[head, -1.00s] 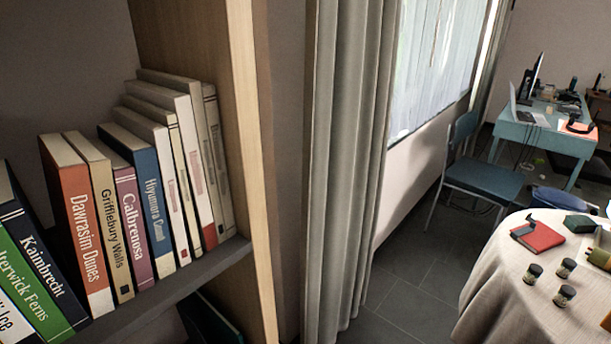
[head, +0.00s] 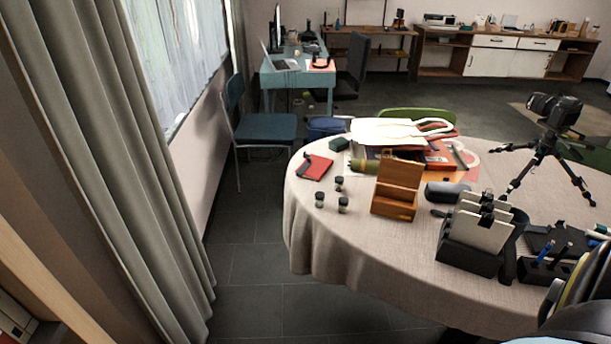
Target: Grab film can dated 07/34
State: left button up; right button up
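Three small film cans stand upright on the left part of the round, cloth-covered table (head: 330,255). One film can (head: 339,183) is at the back, one (head: 320,200) at the front left and one (head: 343,205) at the front right. They have dark lids and lighter labels. The dates are too small to read, so I cannot tell which is 07/34. Neither of my grippers shows in the head view.
A wooden box (head: 394,207) stands right of the cans, and a red notebook (head: 314,167) lies behind them. A tripod with camera (head: 545,150) and a black card holder (head: 470,255) are further right. A blue chair (head: 262,127) stands behind left. The floor (head: 245,255) left of the table is clear.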

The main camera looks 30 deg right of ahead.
aim_at(342, 200)
jog(key=k, duration=1.25)
jog(key=z, duration=0.6)
jog(key=i, duration=1.7)
jog(key=u, duration=0.6)
